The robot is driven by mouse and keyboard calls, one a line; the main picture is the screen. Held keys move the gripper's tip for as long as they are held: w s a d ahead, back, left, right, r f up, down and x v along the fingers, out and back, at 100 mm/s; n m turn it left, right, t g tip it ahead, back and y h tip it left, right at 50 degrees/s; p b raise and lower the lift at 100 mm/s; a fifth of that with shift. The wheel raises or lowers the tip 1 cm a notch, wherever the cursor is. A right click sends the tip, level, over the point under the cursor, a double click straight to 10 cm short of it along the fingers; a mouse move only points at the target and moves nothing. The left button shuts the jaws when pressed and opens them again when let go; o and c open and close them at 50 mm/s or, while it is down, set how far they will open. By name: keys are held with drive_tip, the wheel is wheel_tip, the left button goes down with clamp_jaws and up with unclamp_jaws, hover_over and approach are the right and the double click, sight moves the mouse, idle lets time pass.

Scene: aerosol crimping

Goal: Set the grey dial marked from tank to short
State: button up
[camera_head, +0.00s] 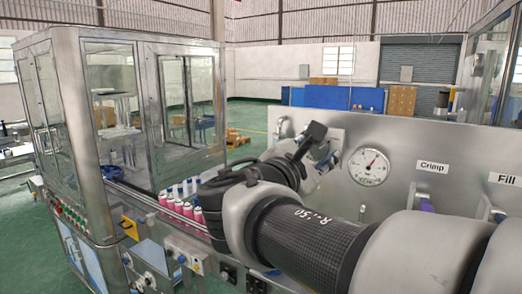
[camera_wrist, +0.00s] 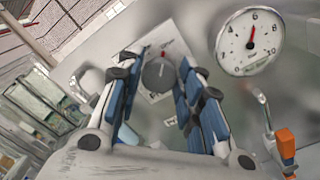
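The grey dial (camera_wrist: 158,76) is a round knob in the wrist view, with a small red mark at its upper edge. It sits on a pale label plate (camera_wrist: 180,50) whose lettering is too small and blurred to read. My gripper (camera_wrist: 161,68) is open, with one blue-padded finger on each side of the dial. A gap shows between the dial and each finger. In the head view my gripper (camera_head: 318,143) is in front of the steel panel, left of the gauge, and hides the dial.
A round pressure gauge (camera_head: 369,166) with a red needle is right of my gripper; it also shows in the wrist view (camera_wrist: 250,42). An orange-handled lever (camera_wrist: 283,145) is below it. Pink bottles (camera_head: 185,207) stand in rows at the left.

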drive_tip(key=o, duration=0.3)
drive_tip(key=v, duration=1.2)
idle(0.3)
